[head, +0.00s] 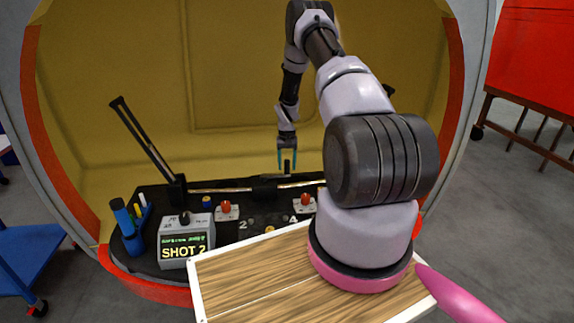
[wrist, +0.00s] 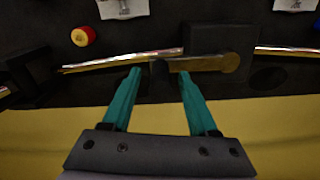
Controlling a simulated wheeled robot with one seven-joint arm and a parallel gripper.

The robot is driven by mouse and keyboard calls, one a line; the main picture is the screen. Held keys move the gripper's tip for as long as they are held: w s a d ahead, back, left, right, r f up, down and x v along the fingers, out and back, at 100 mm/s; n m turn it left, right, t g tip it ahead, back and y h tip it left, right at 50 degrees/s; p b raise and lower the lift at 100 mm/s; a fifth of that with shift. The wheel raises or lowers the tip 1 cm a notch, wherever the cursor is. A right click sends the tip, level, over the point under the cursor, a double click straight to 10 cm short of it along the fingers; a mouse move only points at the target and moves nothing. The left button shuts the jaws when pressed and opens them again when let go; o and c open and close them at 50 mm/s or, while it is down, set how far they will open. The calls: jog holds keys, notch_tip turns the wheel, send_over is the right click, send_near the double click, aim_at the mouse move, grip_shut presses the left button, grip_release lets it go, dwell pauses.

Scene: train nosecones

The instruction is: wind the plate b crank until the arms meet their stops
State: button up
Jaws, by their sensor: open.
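My gripper (head: 287,168) hangs over the back of the black console with its teal fingers pointing down. In the wrist view my gripper (wrist: 160,74) is open, with a dark upright knob (wrist: 158,72) between its fingertips; I cannot tell whether they touch it. The knob stands at one end of a short brass crank arm (wrist: 205,63), whose round end lies by a black block (wrist: 215,40). No plate lettering is readable. A long black arm (head: 145,140) at the left tilts up and leftward. The right arm is mostly hidden behind my own arm; a dark tip (head: 388,90) shows.
Brass rods (head: 222,190) run along the console's back. A display box (head: 187,240) reads "SHOT 2". The yellow nosecone shell (head: 210,80) curves close behind.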

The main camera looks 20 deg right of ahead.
jog(key=shift+c, duration=0.3)
grip_shut()
dwell(1.1)
